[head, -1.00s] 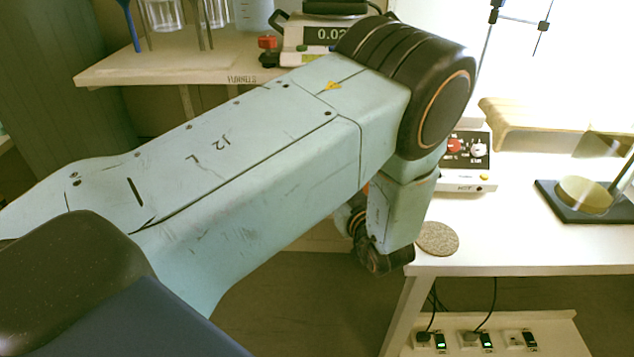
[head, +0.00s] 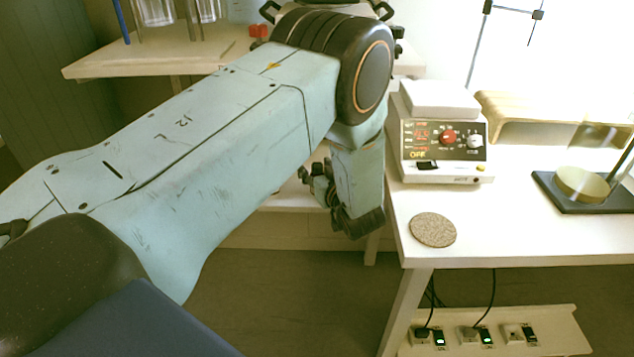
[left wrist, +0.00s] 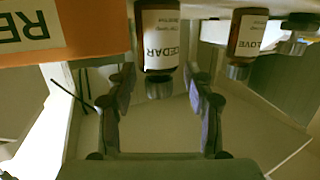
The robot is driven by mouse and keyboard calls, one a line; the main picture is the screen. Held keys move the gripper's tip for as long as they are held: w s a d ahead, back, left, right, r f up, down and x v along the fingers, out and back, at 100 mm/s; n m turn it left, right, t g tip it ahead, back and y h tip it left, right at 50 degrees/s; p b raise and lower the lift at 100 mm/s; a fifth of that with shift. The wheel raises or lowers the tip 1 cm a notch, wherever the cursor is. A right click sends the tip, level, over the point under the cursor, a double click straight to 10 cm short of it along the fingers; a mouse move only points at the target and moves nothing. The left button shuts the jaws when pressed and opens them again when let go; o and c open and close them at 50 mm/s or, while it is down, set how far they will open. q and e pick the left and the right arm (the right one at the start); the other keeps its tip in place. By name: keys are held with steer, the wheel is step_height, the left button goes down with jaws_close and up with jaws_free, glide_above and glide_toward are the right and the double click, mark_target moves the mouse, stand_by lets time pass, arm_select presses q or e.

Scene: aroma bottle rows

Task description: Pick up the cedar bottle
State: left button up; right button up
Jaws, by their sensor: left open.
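The cedar bottle (left wrist: 160,42) is dark brown with a white CEDAR label and a dark cap. It appears upside down in the left wrist view, at the top between the fingertips of my left gripper (left wrist: 158,82). The fingers are spread apart on either side of it, with nothing held. I cannot tell how far the tips are from the bottle. In the head view only a dark part of the left gripper (head: 319,184) shows beside the arm, and the cedar bottle is not visible. My right gripper is not in view.
A brown clove bottle (left wrist: 248,36) stands beside the cedar one, with another container (left wrist: 298,35) further right. An orange panel (left wrist: 85,30) lies on the other side. A hot plate (head: 443,143) and a cork disc (head: 433,230) are on the right bench (head: 510,240).

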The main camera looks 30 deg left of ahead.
arm_select(q)
steer(key=shift+c, duration=0.3)
steer(key=shift+d, duration=0.1)
jaws_close()
steer(key=shift+r, duration=0.1)
